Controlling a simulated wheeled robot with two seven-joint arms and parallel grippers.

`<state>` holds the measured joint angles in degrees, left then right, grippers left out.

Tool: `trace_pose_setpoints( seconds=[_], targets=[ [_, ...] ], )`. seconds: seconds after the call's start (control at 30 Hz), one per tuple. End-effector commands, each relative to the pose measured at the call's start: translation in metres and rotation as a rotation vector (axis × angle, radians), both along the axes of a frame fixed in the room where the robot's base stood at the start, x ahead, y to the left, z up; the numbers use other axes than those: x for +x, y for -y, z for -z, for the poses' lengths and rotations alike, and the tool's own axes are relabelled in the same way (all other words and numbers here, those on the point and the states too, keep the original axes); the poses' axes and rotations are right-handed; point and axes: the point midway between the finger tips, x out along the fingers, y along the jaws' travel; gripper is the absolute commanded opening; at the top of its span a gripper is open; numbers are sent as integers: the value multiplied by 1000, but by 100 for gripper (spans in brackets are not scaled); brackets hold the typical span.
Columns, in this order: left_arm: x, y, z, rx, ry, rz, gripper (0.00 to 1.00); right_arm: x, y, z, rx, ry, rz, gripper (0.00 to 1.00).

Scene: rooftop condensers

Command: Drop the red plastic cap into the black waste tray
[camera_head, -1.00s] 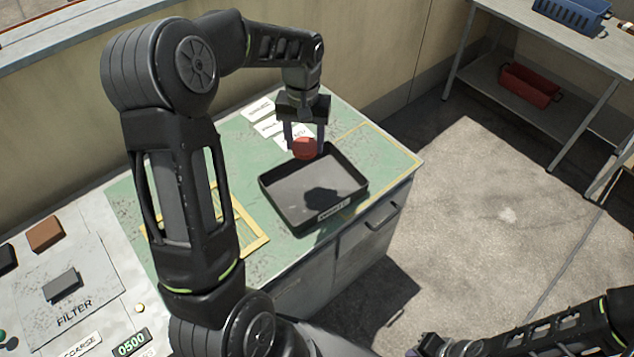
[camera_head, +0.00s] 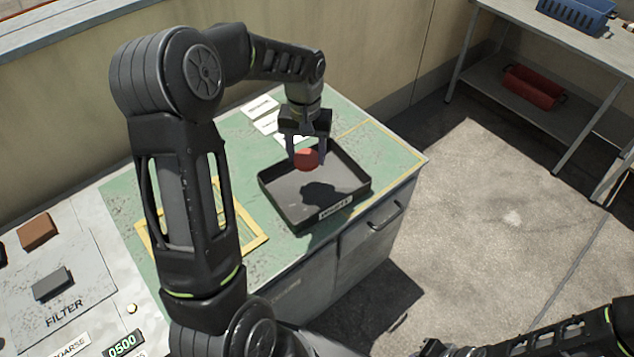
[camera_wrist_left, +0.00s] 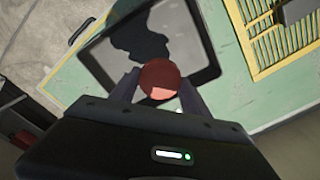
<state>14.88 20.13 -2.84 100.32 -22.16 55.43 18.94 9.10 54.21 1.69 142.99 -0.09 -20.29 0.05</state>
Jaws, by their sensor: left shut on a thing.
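The red plastic cap (camera_head: 307,159) is held between the fingers of my left gripper (camera_head: 308,158). In the left wrist view the cap (camera_wrist_left: 159,79) sits between the two fingertips, with the tray behind it. The black waste tray (camera_head: 270,198) lies on the green bench top, with a white label on its front wall. The cap is over the back part of the tray, and a dark shadow falls on the tray floor. How high the cap is above the floor is hard to tell. Part of my right arm shows at the lower right; its fingers cannot be made out.
A yellow slatted frame (camera_head: 250,240) lies left of the tray. White cards (camera_head: 262,107) lie behind it. At lower left are a brown block (camera_head: 38,231) and a grey block (camera_head: 52,284). A shelf table with a red bin (camera_head: 533,88) and a blue basket (camera_head: 574,16) stands far right.

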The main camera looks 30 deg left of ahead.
Motion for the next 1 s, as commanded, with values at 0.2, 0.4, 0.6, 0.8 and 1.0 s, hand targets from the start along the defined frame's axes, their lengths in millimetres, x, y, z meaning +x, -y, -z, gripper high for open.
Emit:
trace_pose_setpoints(
  seconds=[0.2,0.4,0.6,0.8,1.0],
  targets=[
    [0,0,0,0,0,0,71,0,0,0,0,0,0,0],
    [0,0,0,0,0,0,80,0,0,0,0,0,0,0],
    [0,0,-1,0,1,0,80,0,0,0,0,0,0,0],
    [1,0,-19,2,5,0,80,0,0,3,0,0,0,0],
    [1,0,-52,1,5,1,80,0,0,6,0,1,0,0]
  ],
)
